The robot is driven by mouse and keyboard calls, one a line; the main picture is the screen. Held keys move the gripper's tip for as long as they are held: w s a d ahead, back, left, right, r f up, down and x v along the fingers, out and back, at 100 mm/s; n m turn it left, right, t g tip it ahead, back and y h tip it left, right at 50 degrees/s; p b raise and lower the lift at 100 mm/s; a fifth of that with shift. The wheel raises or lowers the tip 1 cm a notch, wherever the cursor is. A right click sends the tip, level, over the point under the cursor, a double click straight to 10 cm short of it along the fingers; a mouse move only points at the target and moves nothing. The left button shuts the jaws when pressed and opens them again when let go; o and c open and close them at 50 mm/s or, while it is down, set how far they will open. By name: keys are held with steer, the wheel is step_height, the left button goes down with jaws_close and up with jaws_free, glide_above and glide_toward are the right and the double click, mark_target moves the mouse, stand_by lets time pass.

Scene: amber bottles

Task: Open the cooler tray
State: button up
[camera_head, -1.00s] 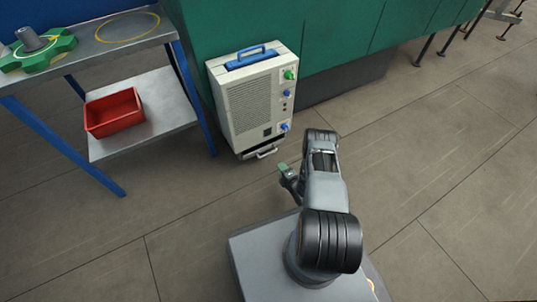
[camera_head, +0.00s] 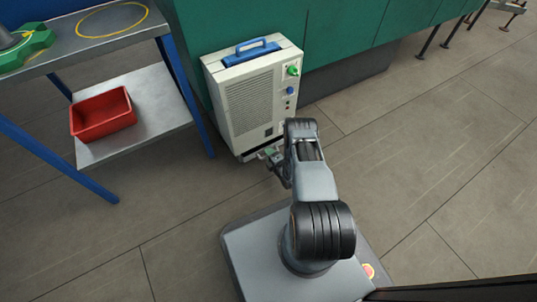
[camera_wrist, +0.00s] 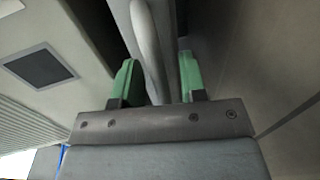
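The cooler (camera_head: 250,95) is a cream box with a blue top handle, standing on the floor against the green cabinet. Its tray is low on the front; in the head view my gripper (camera_head: 270,155) and arm cover most of it. In the wrist view, the pale tray handle (camera_wrist: 146,40) and the grey tray front (camera_wrist: 186,40) run down between the green fingertips of my gripper (camera_wrist: 158,80). The fingers are apart, one on each side. Whether either finger touches the handle is unclear. The tray looks shut or nearly so, with a dark gap beside it.
A blue-legged metal bench (camera_head: 150,105) stands left of the cooler, with a red bin (camera_head: 103,115) on its lower shelf. The green cabinet (camera_head: 335,35) is behind the cooler. Floor (camera_head: 430,150) to the right is clear.

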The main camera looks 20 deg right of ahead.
steer(key=shift+d, duration=0.15)
steer(key=shift+c, duration=0.7)
jaws_close()
